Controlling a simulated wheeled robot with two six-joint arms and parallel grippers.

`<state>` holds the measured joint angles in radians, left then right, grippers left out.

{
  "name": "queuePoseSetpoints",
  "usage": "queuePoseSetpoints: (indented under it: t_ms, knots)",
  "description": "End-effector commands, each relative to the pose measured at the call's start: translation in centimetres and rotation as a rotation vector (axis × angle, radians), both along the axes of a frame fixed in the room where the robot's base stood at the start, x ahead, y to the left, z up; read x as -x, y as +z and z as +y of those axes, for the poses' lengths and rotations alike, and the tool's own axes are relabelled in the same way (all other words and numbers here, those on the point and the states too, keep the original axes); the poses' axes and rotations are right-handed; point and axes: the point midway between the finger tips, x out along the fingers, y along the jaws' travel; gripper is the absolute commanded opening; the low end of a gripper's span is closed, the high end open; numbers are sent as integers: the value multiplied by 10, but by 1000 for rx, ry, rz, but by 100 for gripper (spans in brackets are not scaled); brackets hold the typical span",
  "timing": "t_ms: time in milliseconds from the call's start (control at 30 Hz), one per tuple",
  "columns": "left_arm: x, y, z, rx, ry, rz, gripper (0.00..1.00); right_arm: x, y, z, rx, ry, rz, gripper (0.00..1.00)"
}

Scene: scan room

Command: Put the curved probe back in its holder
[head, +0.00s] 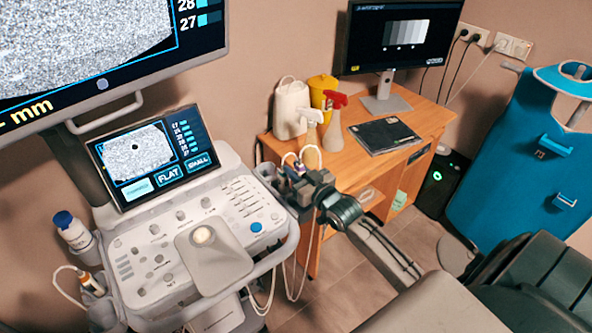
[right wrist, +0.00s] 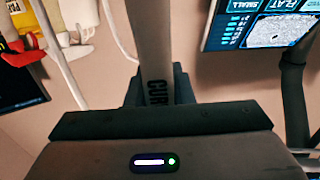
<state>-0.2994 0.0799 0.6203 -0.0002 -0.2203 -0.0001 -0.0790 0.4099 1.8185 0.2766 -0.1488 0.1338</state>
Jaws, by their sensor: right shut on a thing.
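The curved probe (right wrist: 150,45) is a pale, long body with the letters "CUR" on it, seen between the dark fingers in the right wrist view. In the head view its pale end (head: 311,157) stands up above my right gripper (head: 297,180), which is shut on it. The gripper is at the right edge of the ultrasound console (head: 160,265), close to dark holder cups (head: 268,175) there. The gripper hides part of the cups, so I cannot tell whether the probe touches one. My left gripper is not in view.
Another probe with an orange ring (head: 90,284) sits at the console's left side, near a gel bottle (head: 70,230). White cables (head: 291,285) hang below the right edge. A wooden desk (head: 410,150) with spray bottles (head: 333,125) and a monitor (head: 400,42) stands behind.

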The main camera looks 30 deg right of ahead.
Motion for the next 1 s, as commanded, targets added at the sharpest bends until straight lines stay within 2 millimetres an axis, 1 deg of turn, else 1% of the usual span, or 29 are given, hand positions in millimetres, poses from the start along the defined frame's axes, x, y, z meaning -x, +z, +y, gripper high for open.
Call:
queuePoseSetpoints:
  t_ms: [33,100,1000]
  knots:
    - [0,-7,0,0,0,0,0,0,-7,0,0,0,-2,0]
    - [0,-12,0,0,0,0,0,0,-12,0,0,0,-2,0]
    - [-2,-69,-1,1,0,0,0,0,-74,0,-1,0,-1,0]
